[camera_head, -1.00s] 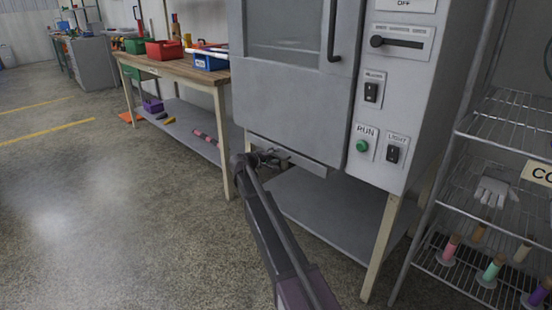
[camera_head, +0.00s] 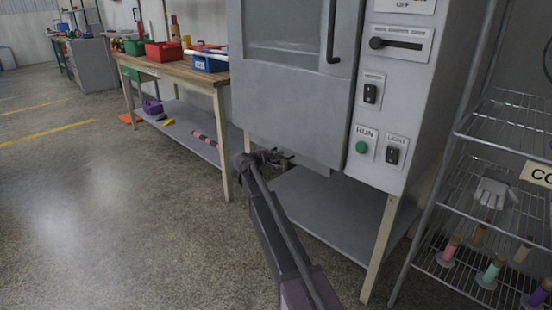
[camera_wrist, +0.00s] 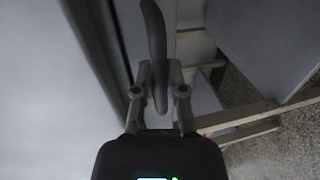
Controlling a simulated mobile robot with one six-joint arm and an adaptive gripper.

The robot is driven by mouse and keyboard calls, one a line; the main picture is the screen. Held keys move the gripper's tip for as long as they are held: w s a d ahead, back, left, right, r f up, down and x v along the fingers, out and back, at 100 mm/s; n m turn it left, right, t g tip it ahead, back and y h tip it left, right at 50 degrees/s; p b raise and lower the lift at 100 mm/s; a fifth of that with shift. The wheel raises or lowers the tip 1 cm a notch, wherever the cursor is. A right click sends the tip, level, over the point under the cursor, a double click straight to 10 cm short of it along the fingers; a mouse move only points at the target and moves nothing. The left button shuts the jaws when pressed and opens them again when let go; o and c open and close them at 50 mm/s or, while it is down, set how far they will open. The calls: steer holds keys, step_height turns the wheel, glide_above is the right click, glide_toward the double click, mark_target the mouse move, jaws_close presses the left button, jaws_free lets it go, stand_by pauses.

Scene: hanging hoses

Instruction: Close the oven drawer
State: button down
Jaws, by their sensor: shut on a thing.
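The grey oven (camera_head: 290,105) stands at the middle right in the head view, with its windowed door facing me. My gripper (camera_head: 275,156) is at the oven's lower front edge, low and left of the control panel. In the wrist view my gripper (camera_wrist: 158,85) is shut on a dark curved handle (camera_wrist: 154,28), which passes between its two fingers. I cannot tell for sure that this handle belongs to the drawer. A small pale piece (camera_head: 318,166) shows under the front panel's lower edge. No drawer front stands out clearly in the head view, and my arm hides part of this area.
A wire shelf rack (camera_head: 490,190) with spools and a glove stands close on the right. A wooden workbench (camera_head: 180,70) with coloured bins is at the left. A grey lower shelf (camera_head: 335,215) lies under the oven. The floor at the left is clear.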

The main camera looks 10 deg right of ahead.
steer(key=shift+w+d, duration=0.45)
steer(key=shift+d, duration=0.15)
steer(key=c, duration=0.7)
jaws_free()
steer(key=shift+s+a, duration=0.1)
